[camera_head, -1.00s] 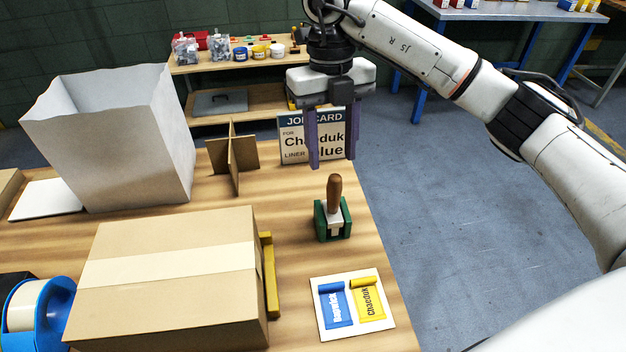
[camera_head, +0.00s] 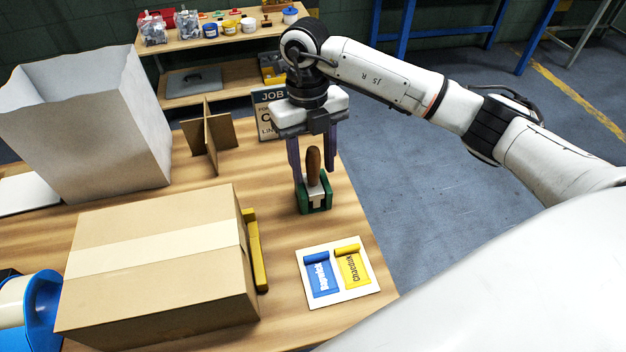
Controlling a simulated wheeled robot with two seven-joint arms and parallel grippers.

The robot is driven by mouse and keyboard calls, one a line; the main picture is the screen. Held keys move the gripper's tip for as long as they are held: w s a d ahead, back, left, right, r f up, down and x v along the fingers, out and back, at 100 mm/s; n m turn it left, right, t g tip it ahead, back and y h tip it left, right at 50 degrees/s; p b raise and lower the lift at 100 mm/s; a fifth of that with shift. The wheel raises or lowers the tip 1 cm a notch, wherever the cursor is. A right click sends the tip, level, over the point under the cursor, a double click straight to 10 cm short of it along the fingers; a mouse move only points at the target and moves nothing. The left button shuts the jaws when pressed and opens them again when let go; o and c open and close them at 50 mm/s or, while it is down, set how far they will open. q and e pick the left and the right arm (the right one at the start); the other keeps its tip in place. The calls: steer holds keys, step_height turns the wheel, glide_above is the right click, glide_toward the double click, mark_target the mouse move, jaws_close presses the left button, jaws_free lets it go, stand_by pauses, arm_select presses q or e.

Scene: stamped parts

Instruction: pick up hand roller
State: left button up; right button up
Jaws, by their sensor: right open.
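The hand roller (camera_head: 314,166) has a brown wooden handle and stands upright in a green holder (camera_head: 317,204) near the right edge of the wooden table. My right gripper (camera_head: 313,178) is open, with its purple fingers pointing down on either side of the handle. The left finger comes down close to the holder. I cannot tell whether a finger touches the roller. My left gripper is not in view.
A closed cardboard box (camera_head: 155,265) stands at the front, with a yellow bar (camera_head: 255,250) beside it. A card with blue and yellow swatches (camera_head: 365,284) lies at the front right. A cardboard divider (camera_head: 207,137), job card (camera_head: 265,112) and white bin (camera_head: 95,135) stand behind.

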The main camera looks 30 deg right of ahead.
steer(key=c, duration=1.1)
steer(key=shift+r, duration=0.1)
